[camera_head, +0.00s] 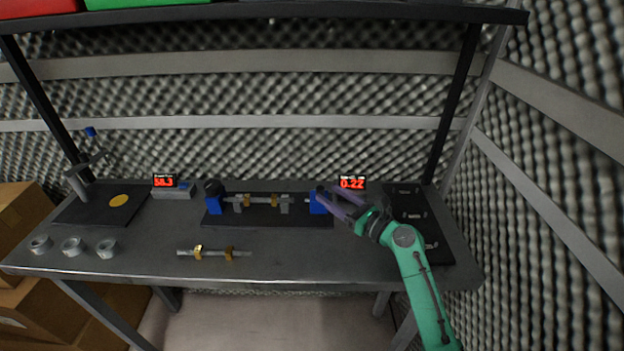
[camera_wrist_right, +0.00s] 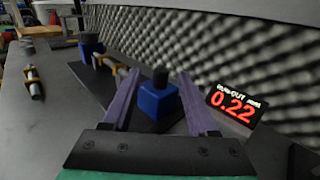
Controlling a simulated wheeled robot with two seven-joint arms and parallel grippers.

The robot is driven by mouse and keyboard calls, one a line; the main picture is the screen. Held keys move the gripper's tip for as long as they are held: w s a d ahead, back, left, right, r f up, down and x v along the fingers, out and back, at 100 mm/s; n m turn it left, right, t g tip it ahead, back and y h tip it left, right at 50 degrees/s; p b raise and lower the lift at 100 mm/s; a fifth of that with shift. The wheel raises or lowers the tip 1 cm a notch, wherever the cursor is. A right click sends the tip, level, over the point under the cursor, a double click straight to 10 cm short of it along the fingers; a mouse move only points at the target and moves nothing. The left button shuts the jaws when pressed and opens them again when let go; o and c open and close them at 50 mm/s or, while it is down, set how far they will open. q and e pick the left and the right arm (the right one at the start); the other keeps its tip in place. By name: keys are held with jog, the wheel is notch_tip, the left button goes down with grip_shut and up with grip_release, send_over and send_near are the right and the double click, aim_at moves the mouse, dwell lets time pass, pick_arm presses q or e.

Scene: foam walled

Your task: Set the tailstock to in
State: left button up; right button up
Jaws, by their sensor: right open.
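The tailstock (camera_head: 321,203) is a blue block with a black knob on top, at the right end of the dark fixture base (camera_head: 268,219). It also shows in the right wrist view (camera_wrist_right: 159,103). A shaft with brass collars (camera_head: 262,199) rests on grey supports between it and the blue headstock (camera_head: 213,203). Whether the tailstock's tip touches the shaft is too small to tell. My right gripper (camera_head: 333,197) is open. In the wrist view its purple fingers (camera_wrist_right: 159,77) appear on either side of the tailstock; contact is not clear. My left gripper is not in view.
A red readout (camera_head: 352,183) shows 0.22 behind the tailstock; another display (camera_head: 164,181) shows 58.3. A second collared shaft (camera_head: 213,253) lies in front. Grey rings (camera_head: 72,247) and a stand (camera_head: 77,186) are at left. A dark mat (camera_head: 433,250) lies right.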

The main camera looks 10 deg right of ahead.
aim_at(315, 191)
jog(key=x, duration=0.7)
jog(key=shift+w+d+f, duration=0.1)
jog(key=shift+d+f, duration=0.05)
jog(key=shift+f, duration=0.1)
jog(key=shift+w+a, duration=0.3)
jog(key=shift+w, duration=0.05)
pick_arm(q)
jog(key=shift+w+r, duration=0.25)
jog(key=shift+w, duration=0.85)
pick_arm(e)
grip_shut()
